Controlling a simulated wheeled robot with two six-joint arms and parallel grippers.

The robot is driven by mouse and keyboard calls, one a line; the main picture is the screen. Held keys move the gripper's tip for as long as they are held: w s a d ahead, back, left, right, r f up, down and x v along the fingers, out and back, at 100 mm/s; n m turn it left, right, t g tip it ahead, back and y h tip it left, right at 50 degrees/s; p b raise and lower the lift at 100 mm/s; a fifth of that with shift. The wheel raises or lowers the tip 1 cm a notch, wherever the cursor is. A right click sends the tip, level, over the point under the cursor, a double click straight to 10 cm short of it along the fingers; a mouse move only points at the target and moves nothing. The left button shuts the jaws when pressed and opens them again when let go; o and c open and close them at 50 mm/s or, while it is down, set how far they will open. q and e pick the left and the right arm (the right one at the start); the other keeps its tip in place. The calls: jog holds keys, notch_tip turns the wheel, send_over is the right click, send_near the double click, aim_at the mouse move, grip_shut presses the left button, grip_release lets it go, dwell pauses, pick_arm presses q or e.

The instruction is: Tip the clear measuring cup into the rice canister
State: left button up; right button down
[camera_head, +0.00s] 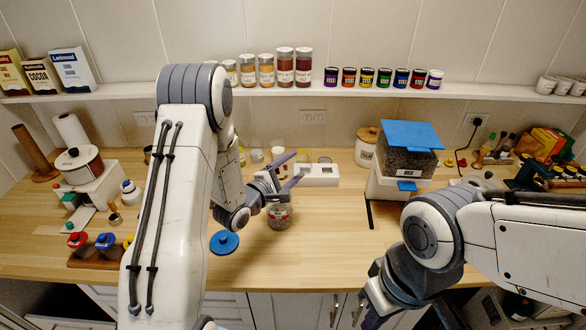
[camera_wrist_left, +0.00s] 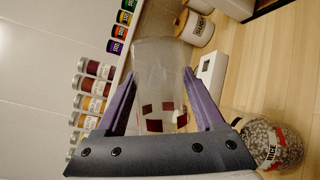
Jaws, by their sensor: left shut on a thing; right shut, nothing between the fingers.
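The rice canister (camera_head: 279,215) is a clear lidless jar with rice in it, standing on the wooden counter; its label shows in the left wrist view (camera_wrist_left: 268,145). My left gripper (camera_head: 290,171) is above it and shut on the clear measuring cup (camera_wrist_left: 158,75). The cup has dark red marks and appears tipped well over on its side. I cannot tell whether anything is in it. In the head view the cup is hard to make out behind the purple fingers. My right gripper (camera_head: 366,312) is low at the counter's front, shut and empty, partly cut off.
A blue lid (camera_head: 224,242) lies left of the canister. Behind are a white box (camera_head: 319,174) and a lidded canister (camera_head: 367,148). A dispenser with a blue lid (camera_head: 410,135) stands right. The counter's front middle is clear.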

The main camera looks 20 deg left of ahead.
aim_at(305, 159)
pick_arm(q)
jog(key=shift+r, duration=0.2)
